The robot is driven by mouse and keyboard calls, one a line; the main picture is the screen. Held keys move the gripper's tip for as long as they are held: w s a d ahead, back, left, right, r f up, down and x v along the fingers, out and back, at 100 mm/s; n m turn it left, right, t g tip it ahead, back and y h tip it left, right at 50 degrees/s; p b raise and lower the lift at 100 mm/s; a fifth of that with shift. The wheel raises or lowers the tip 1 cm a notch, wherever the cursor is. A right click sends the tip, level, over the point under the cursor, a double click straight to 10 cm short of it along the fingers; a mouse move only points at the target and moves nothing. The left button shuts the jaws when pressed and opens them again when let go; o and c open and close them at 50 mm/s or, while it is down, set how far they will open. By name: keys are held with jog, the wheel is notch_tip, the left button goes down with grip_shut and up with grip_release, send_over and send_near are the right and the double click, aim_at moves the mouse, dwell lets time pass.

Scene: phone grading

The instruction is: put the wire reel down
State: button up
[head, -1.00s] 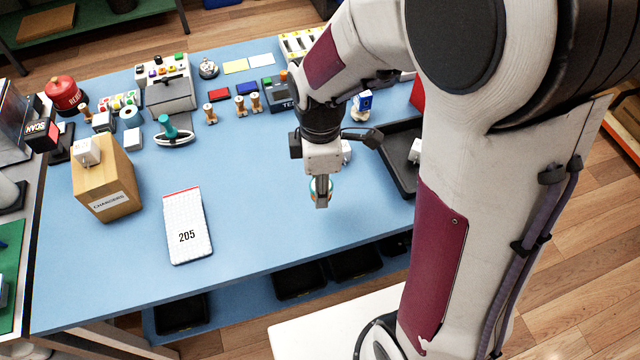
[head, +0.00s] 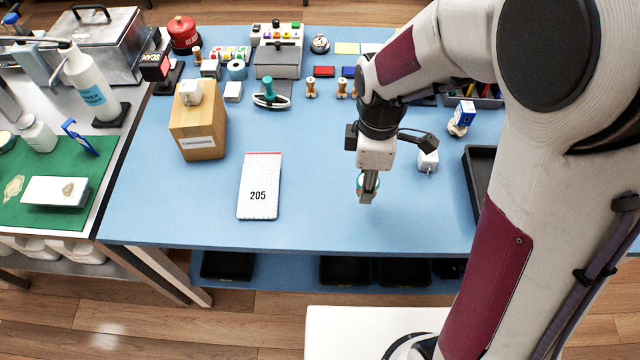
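My gripper (head: 367,196) points down over the blue table, right of the middle of the head view. It appears shut on the wire reel (head: 361,182), a small round thing with a teal edge. The fingers hide most of the reel. The reel seems to be held above the table, though the exact gap cannot be told from this angle.
A white pad marked 205 (head: 259,205) lies to the left of my gripper, with a cardboard box (head: 205,135) beyond it. A white charger (head: 428,160) and a black tray (head: 477,165) are to the right. The table's front middle is clear.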

jog(key=w+a+r+m, duration=0.1)
jog(key=w+a, duration=0.5)
jog(key=a, duration=0.4)
jog(key=shift+r, duration=0.3)
send_over(318, 186)
jog(key=shift+f, duration=3.15)
jog(key=shift+f, duration=1.9)
jog(key=shift+f, duration=0.1)
